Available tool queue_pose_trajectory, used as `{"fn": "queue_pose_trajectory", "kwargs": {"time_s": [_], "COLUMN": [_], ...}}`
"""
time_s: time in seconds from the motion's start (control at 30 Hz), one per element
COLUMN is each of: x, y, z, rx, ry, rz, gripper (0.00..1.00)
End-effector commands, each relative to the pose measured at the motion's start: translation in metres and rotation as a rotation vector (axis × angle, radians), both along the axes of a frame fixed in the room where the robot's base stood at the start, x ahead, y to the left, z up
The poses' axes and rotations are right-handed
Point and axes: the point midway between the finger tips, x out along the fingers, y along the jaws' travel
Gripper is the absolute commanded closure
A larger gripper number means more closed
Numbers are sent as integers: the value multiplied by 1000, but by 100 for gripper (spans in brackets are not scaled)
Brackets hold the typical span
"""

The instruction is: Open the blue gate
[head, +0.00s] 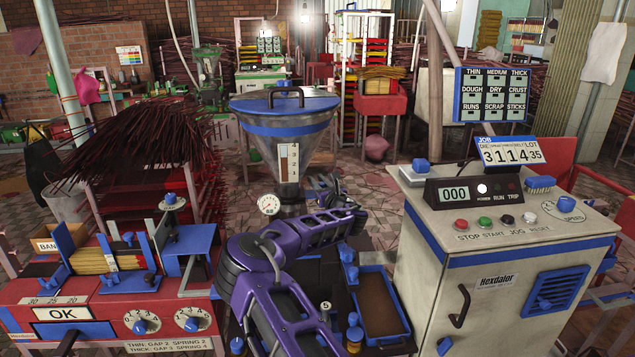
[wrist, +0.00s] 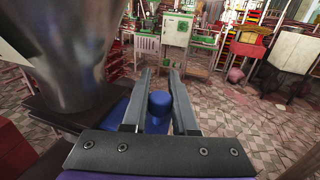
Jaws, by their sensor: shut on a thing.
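In the wrist view the two grey fingers of my gripper (wrist: 160,80) stand on either side of a blue knob (wrist: 160,103) and are shut on it. The knob appears to belong to the blue gate, whose blue part (wrist: 113,110) shows to the left of the fingers beside the hopper. In the head view my purple arm reaches forward to the foot of the steel hopper (head: 288,150), which has a blue lid. My gripper (head: 327,186) is small and partly hidden there. The hopper's grey body (wrist: 65,45) also fills the upper left of the wrist view.
A grey cabinet (head: 485,262) with buttons and displays stands on the right. A red bench (head: 40,293) with blue fittings stands at left, dark red sticks (head: 140,135) behind it. A blue-edged tray (head: 381,303) lies beside my arm. Tiled floor (wrist: 230,110) is open beyond the fingers.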

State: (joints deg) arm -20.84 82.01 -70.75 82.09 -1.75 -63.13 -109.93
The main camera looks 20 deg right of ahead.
Motion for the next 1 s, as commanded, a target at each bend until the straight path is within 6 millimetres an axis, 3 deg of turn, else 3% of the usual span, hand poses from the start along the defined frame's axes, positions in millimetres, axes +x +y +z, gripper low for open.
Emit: {"fn": "queue_pose_trajectory", "kwargs": {"time_s": [0.3, 0.6, 0.87, 0.9, 1.0], "x": [-1, -9, -10, -10, -9], "y": [-4, -48, -48, -48, -48], "z": [-1, -1, 1, 1, 1], "rx": [0, -1, 0, 0, 0], "ry": [-1, -2, 0, 0, 0], "rz": [-1, -4, -1, -1, -1], "gripper": [100, 100, 100, 68, 50]}}
